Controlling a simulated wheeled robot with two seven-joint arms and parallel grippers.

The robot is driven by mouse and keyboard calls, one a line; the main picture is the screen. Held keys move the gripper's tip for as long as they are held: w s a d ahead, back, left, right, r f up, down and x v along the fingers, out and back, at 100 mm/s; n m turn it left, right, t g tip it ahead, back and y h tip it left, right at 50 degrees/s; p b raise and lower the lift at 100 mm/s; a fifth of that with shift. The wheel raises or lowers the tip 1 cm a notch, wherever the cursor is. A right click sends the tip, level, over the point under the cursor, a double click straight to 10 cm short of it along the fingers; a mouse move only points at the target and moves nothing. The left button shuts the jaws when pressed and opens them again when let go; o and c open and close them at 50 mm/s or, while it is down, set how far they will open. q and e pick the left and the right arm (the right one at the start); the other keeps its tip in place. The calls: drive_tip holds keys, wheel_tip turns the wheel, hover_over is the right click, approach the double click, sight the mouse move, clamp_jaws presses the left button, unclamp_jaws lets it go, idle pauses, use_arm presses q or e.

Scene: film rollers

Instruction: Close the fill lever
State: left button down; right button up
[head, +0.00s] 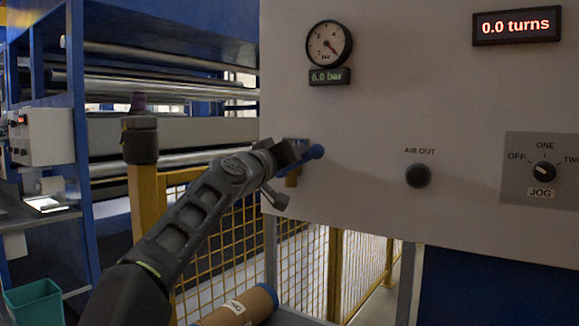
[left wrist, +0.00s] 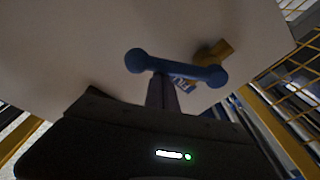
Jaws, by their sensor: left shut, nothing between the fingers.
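The fill lever is a blue bar with rounded ends on the white panel. In the head view its right end (head: 314,152) shows beside my left gripper (head: 292,155), which hides much of the rest. A brass fitting (head: 293,177) shows just below it. In the left wrist view the whole blue lever (left wrist: 176,68) spans across in front of my shut fingers (left wrist: 162,92), and the brass fitting (left wrist: 213,52) is behind its right part. The fingers are at the lever's middle; I cannot tell whether they touch it. My right gripper is not in view.
The white panel (head: 390,100) carries a pressure gauge (head: 329,43) with a 6.0 bar display (head: 329,76), an AIR OUT button (head: 418,175), a JOG selector knob (head: 544,171) and a 0.0 turns display (head: 516,25). Yellow mesh fencing (head: 225,245) stands below and behind my left arm.

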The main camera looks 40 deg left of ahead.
sight(305, 162)
use_arm(q)
drive_tip(key=f+m+b, duration=0.1)
drive_tip(key=d+f+m+b, duration=0.1)
drive_tip(key=m+h+b, duration=0.1)
drive_tip(key=m+b, duration=0.1)
drive_tip(key=shift+d+f, duration=0.25)
drive_tip(key=shift+f, duration=0.15)
drive_tip(key=shift+d+f+m+b, duration=0.25)
drive_tip(key=shift+f+m+b, duration=0.25)
drive_tip(key=shift+b, duration=0.6)
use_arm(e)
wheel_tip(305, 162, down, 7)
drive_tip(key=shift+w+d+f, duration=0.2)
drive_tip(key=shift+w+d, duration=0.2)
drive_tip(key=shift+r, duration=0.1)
